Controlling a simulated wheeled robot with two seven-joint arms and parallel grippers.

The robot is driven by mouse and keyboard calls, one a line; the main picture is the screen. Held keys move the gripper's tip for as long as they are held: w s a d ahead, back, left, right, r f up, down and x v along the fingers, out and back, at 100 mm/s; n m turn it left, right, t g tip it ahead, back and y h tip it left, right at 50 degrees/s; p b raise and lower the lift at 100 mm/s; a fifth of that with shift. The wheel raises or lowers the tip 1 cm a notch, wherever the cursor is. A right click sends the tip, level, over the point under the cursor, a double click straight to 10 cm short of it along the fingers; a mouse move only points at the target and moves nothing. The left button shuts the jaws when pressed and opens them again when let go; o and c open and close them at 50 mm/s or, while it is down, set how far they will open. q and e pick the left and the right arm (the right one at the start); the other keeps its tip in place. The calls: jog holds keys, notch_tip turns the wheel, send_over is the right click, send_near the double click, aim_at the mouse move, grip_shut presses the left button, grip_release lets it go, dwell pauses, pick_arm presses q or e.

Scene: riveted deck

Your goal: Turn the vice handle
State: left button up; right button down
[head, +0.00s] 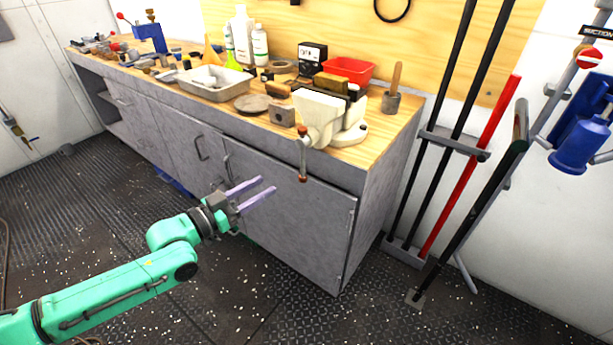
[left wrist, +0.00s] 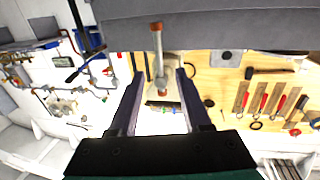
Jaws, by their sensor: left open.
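The cream vice (head: 318,112) is fixed at the front edge of the workbench's right end. Its vice handle (head: 303,158) is a thin metal bar with copper-coloured ends, hanging close to upright in front of the grey cabinet face. My left gripper (head: 267,186) is open and empty, to the left of the handle and a little lower in the head view. In the left wrist view the handle (left wrist: 158,62) shows in the gap between the two fingertips (left wrist: 159,75), apart from both. My right gripper is not in view.
The wooden-topped workbench (head: 390,128) carries a grey tray (head: 213,84), a red bin (head: 348,69), bottles and small tools. A rack with long poles (head: 470,165) stands to its right. The dark floor (head: 240,310) in front is clear.

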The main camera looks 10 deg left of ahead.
aim_at(301, 165)
pick_arm(q)
jog(key=x, duration=1.3)
jog(key=shift+w+d+r, duration=0.15)
jog(key=shift+w+d, duration=0.05)
jog(key=shift+d, duration=0.1)
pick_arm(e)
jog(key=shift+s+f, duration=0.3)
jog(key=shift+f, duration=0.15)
pick_arm(q)
grip_shut()
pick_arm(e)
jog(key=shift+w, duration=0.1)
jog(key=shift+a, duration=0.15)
